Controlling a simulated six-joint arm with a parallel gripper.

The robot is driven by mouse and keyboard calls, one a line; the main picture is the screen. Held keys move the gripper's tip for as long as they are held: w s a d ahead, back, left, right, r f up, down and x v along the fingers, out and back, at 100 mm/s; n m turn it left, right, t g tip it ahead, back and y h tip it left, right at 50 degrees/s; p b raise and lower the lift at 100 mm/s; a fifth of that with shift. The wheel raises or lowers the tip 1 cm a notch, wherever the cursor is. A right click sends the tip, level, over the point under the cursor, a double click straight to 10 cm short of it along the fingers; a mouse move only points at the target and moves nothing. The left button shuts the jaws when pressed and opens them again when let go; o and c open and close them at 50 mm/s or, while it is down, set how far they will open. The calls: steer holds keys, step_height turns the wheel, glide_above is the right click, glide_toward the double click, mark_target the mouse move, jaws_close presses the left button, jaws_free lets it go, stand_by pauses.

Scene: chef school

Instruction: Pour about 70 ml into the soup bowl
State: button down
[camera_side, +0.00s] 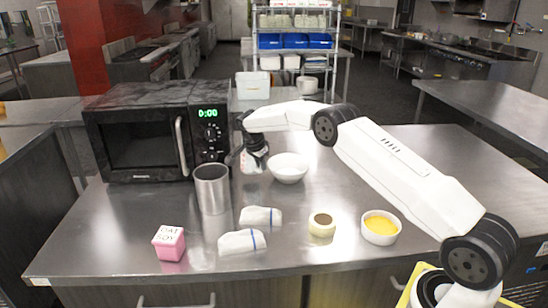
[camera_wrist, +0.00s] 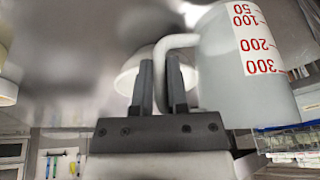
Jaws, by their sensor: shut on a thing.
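My gripper (camera_side: 247,146) is shut on the handle of a measuring jug (camera_side: 255,160) beside the microwave. In the wrist view my gripper (camera_wrist: 167,85) has its fingers around the handle, and the pale, translucent jug (camera_wrist: 222,75) shows red marks for 50, 100, 200 and 300. That view is upside down. The jug looks near upright; its liquid level cannot be made out. A plain white bowl (camera_side: 288,169) stands on the counter just right of the jug. The bowl also shows behind the fingers in the wrist view (camera_wrist: 131,72). Its inside is mostly hidden.
A black microwave (camera_side: 150,135) stands left. In front are a steel cylinder (camera_side: 212,190), a pink carton (camera_side: 168,243), two folded white cloths (camera_side: 241,241), a cream roll (camera_side: 321,225) and a white bowl of yellow contents (camera_side: 380,239). The counter's right side is clear.

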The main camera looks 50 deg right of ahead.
steer(key=shift+w+a+r+h, duration=0.1)
steer(key=shift+w+r+h, duration=0.05)
steer(key=shift+r+h, duration=0.15)
steer(key=shift+r+g, duration=0.25)
steer(key=shift+g, duration=0.15)
steer(key=shift+w+r, duration=0.1)
steer(key=shift+r, duration=0.05)
